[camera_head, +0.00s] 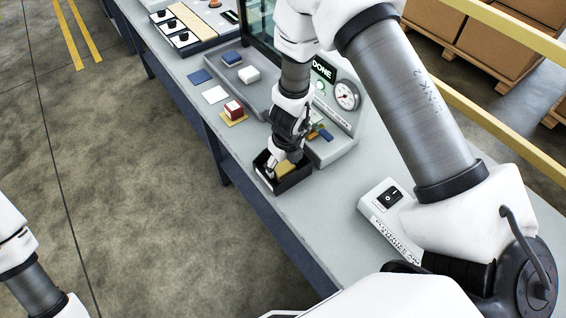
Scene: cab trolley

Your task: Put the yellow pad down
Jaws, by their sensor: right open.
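A yellow pad (286,168) lies in a small black open box (291,182) on the grey bench. My right gripper (278,162) points down into this box, with its fingers right at the pad. It is open; the fingertips are partly hidden, and I cannot tell whether they touch the pad. Another flat yellow piece (235,121) lies on the bench with a red block (233,109) on it. My left arm shows only at the lower left edge, and its gripper is out of view.
A white square (215,95) lies near a grey tray (246,90) holding a blue square (232,58) and a white block (249,74). A gauge unit (346,95) with a DONE sign stands behind my right gripper. A switch box (388,196) sits to the right.

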